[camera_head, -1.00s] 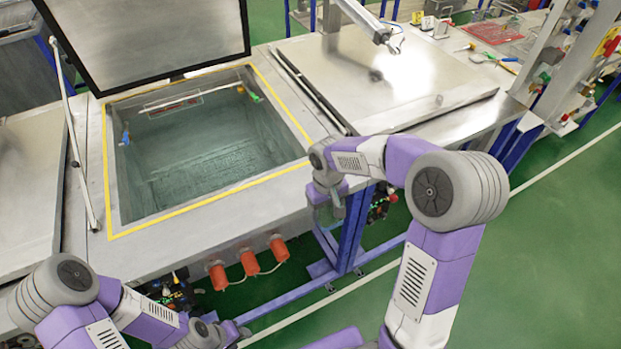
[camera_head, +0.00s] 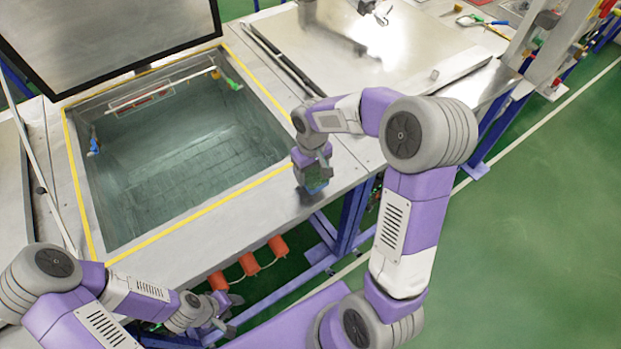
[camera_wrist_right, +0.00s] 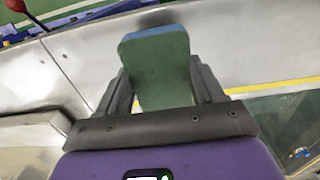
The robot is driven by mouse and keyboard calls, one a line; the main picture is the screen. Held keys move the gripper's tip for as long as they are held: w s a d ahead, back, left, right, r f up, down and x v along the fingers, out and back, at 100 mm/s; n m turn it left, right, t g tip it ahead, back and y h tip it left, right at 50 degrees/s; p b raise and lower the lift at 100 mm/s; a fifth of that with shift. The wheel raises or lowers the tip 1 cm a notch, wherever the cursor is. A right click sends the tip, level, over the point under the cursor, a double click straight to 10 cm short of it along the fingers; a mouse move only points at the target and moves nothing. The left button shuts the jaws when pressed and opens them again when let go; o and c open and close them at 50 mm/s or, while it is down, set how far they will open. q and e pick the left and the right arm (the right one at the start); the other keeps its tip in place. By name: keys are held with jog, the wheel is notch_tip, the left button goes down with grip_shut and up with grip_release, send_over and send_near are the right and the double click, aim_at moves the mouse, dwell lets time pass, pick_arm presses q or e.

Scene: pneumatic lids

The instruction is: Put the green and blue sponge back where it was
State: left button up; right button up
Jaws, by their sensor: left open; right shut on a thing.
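The green and blue sponge (camera_wrist_right: 160,70) is between the fingers of my right gripper (camera_wrist_right: 160,85) in the right wrist view, its green face showing and a blue edge at the far end. In the head view my right gripper (camera_head: 314,180) is shut on the sponge (camera_head: 315,186), over the steel front edge near the tank's right front corner. Whether the sponge touches the steel surface is unclear. My left gripper (camera_head: 222,315) is open and empty, low in front of the bench, at the bottom left.
The open tank (camera_head: 185,150) has a yellow border and a raised lid (camera_head: 110,40) behind it. A closed steel lid (camera_head: 370,60) lies to its right. Orange connectors (camera_head: 248,263) stick out from the bench front. The steel rim (camera_head: 190,240) is clear.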

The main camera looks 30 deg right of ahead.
aim_at(311, 172)
jog(key=shift+w+f, duration=0.15)
jog(key=shift+f, duration=1.9)
jog(key=shift+f+b, duration=0.1)
jog(key=shift+b, duration=0.2)
jog(key=o, duration=0.6)
jog(key=shift+f, duration=0.1)
jog(key=shift+c, duration=0.2)
jog(key=o, duration=0.4)
jog(key=shift+o, duration=0.2)
jog(key=shift+r, duration=0.55)
notch_tip(311, 172, up, 11)
jog(key=shift+r+p, duration=0.2)
jog(key=shift+p, duration=0.65)
jog(key=shift+f, duration=0.1)
